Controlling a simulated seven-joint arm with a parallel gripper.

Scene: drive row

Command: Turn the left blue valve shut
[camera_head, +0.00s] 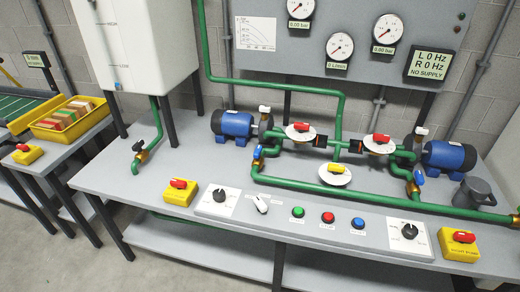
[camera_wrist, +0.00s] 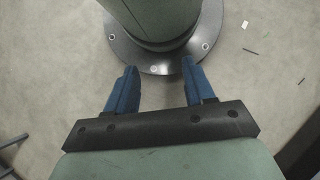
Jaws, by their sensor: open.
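The left blue valve (camera_head: 258,152) is a small blue lever on the green pipework, below and right of the left blue pump motor (camera_head: 232,125). A second blue valve (camera_head: 419,177) sits on the right side of the same pipework. My gripper (camera_wrist: 154,88) shows only in the wrist view. Its two blue fingers are apart with nothing between them. It points down at a round bolted base on the floor, far from the valves. The head view does not show the gripper.
The grey bench (camera_head: 150,182) carries a yellow switch box (camera_head: 179,198) at left, another yellow box (camera_head: 459,252) at right, and a control strip with knobs and buttons along the front. Red-handled valves (camera_head: 301,127) and a yellow-handled valve (camera_head: 336,170) stand near the pipes. A white tank (camera_head: 130,50) stands at left.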

